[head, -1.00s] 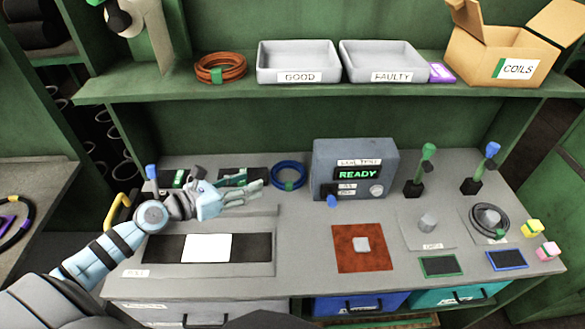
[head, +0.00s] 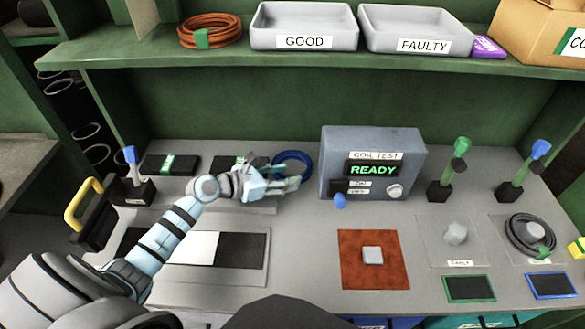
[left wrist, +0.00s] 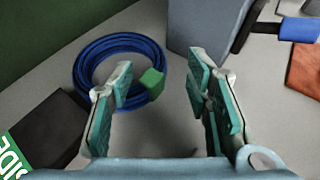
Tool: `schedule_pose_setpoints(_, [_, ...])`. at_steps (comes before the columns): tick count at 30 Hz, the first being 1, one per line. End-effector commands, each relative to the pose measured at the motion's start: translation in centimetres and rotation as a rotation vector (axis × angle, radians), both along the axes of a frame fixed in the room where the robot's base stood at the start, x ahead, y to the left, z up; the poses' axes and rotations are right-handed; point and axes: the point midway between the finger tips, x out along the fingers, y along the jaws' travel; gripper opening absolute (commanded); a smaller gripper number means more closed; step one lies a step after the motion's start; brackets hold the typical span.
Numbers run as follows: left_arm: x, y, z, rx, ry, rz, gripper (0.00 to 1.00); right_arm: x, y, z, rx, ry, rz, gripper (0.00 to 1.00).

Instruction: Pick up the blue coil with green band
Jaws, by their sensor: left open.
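The blue coil (head: 292,160) lies flat on the bench at the back, left of the coil tester. My right gripper is not in view.
The grey coil tester (head: 372,148) reading READY stands just right of the coil. A dark block (left wrist: 40,132) lies left of the gripper. A black coil (head: 528,236) lies at the right. The shelf above holds an orange-brown coil (head: 212,30) and GOOD (head: 304,42) and FAULTY (head: 424,46) trays.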

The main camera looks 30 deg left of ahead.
Motion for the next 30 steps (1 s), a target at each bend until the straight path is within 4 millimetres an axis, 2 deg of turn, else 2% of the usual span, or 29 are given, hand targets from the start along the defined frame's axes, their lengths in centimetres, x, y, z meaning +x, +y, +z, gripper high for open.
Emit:
schedule_pose_setpoints(5, [1.6,-0.8,-1.0,-0.003,-0.001,0.000,0.44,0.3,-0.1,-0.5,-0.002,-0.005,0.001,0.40])
schedule_pose_setpoints(11, [4.7,-2.1,-2.7,-0.003,-0.001,0.001,0.44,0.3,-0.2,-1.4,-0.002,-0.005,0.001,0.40])
schedule_pose_setpoints(18, [5.0,-2.3,-2.8,0.000,0.000,-0.001,0.44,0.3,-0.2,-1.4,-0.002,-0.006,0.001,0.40])
schedule_pose_setpoints(27, [5.0,-2.3,-2.8,0.000,0.000,0.000,0.00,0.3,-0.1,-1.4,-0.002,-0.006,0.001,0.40])
schedule_pose_setpoints(30, [5.0,-2.3,-2.8,0.000,0.000,0.000,0.00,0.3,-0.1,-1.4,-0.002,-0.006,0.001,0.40])
